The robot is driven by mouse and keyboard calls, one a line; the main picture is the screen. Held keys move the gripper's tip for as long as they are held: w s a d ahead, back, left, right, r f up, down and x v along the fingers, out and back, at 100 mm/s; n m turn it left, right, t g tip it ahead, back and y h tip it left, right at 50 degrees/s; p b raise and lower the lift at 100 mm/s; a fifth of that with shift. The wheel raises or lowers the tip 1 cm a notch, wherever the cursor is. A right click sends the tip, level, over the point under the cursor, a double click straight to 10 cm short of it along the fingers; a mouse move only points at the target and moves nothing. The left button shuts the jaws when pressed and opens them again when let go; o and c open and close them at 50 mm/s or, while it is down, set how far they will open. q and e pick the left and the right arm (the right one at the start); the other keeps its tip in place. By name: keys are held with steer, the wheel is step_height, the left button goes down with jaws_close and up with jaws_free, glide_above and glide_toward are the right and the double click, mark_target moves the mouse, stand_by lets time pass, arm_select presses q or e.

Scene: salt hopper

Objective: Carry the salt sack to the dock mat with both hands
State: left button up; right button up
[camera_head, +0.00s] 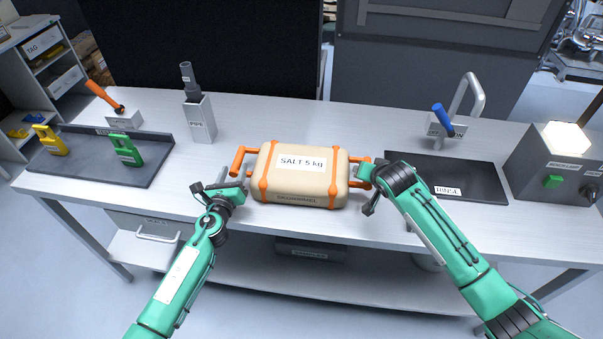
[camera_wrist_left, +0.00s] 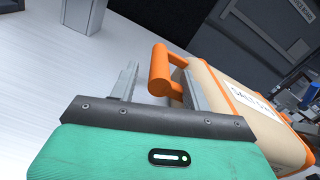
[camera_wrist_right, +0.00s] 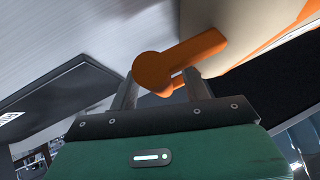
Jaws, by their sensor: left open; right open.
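The salt sack (camera_head: 330,180), a cream block with orange straps labelled "SALT 5 kg", rests on the bench near its front edge. It has an orange handle at each end. My left gripper (camera_head: 233,183) is open at the left end; in the left wrist view the left handle (camera_wrist_left: 160,72) lies between its spread fingers. My right gripper (camera_head: 365,188) is open at the right end; in the right wrist view the right handle (camera_wrist_right: 160,70) shows between its fingers. Neither gripper is closed on a handle. I cannot pick out a mat labelled as the dock.
A dark mat labelled RINSE (camera_head: 475,180) lies at the right, before a tap (camera_head: 470,95). A grey box with a green button (camera_head: 535,165) stands beyond it. A dark tray (camera_head: 85,165) with yellow and green tools is at the left. A pipe stand (camera_head: 200,120) stands behind.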

arm_select(q)
jaws_close()
arm_select(e)
jaws_close()
stand_by(1.1)
